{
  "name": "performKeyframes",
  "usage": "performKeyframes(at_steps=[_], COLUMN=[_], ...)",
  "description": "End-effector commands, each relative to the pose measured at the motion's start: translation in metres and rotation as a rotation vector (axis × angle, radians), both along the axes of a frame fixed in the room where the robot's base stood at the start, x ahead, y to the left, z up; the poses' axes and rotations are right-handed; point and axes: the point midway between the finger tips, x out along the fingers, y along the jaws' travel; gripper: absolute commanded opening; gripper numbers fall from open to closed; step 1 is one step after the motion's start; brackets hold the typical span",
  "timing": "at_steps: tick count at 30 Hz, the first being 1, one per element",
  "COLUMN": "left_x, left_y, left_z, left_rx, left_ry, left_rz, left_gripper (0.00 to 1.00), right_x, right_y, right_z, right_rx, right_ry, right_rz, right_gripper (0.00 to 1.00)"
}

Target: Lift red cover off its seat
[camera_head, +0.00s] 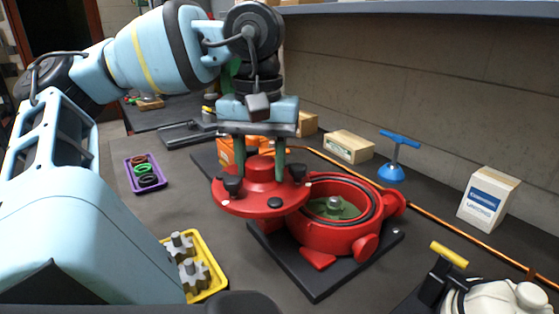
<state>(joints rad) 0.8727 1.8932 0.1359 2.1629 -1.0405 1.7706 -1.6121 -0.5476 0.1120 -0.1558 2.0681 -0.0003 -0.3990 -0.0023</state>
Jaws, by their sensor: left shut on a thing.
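The red cover (238,202) is a round disc with a raised hub and dark knobs on its rim. My left gripper (264,164) comes down from above with its two greenish fingers shut on the cover's hub. The cover is held above and to the left of the red motor housing (325,240), apart from its seat as far as I can see, and overlaps it in the picture. The housing stands open on a black base plate (316,284), with a dark ring at its mouth and a green and grey part inside. My right gripper is not in view.
A yellow tray (220,281) with grey parts is at the front left. A purple tray (163,184) with rings lies behind it. A blue T-handled tool (392,172), boxes (489,195) and a copper pipe (430,215) line the wall side. A white device (500,296) is front right.

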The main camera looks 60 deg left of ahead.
Motion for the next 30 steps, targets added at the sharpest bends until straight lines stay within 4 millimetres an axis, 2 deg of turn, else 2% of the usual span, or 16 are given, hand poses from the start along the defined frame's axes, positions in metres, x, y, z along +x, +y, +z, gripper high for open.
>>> performKeyframes(at_steps=[12, 25, 30], left_x=[-0.020, -0.023, -0.023], left_y=[0.005, 0.005, 0.005], left_z=[0.003, 0.004, 0.011], left_rx=[0.000, 0.001, 0.001], left_ry=[-0.005, -0.003, -0.004], left_rz=[0.002, 0.002, 0.001], left_gripper=[0.00, 0.00, 0.00], right_x=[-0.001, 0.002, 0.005], right_y=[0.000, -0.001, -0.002], right_z=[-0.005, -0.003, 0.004], right_rx=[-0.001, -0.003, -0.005], right_ry=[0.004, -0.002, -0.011], right_rz=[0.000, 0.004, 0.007], right_gripper=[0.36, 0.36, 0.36])
